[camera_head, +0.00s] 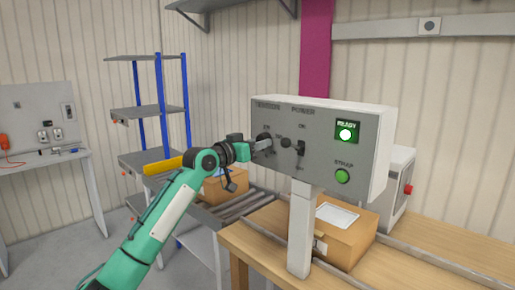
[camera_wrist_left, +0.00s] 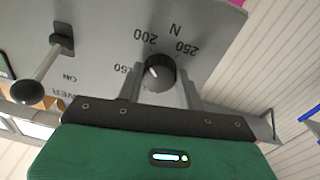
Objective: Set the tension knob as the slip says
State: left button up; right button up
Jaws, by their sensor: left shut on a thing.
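The grey control panel (camera_head: 325,125) has a TENSION side at left, a POWER side beside it, a lit READY lamp (camera_head: 345,132) and a green STRAP button (camera_head: 342,176). My left gripper (camera_head: 262,144) is at the panel's left part. In the left wrist view, its two fingers (camera_wrist_left: 160,85) are shut on the black tension knob (camera_wrist_left: 158,73), one on each side. The scale reads 150, 200, 250 and N. The knob's white mark seems to point between 150 and 200. A white paper (camera_head: 337,215) lies on a cardboard box; I cannot read it or tell whether it is the slip.
The power lever (camera_wrist_left: 48,70) with its dark ball end stands close beside the tension knob. The cardboard box (camera_head: 345,241) sits on the wooden bench below the panel, behind the panel's post (camera_head: 300,235). A roller conveyor (camera_head: 238,205) and a shelf rack (camera_head: 135,112) are at left.

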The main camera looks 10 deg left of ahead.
pick_arm(q)
jog(key=shift+f+m, duration=0.15)
jog(key=shift+m, duration=0.45)
pick_arm(e)
jog(key=shift+w+f, duration=0.1)
jog(key=shift+w, duration=0.15)
jog(key=shift+w+a, duration=0.1)
jog(key=shift+w, duration=0.1)
pick_arm(q)
jog(key=o, duration=1)
pick_arm(e)
jog(key=shift+s, duration=0.2)
pick_arm(q)
jog(key=shift+a, duration=0.1)
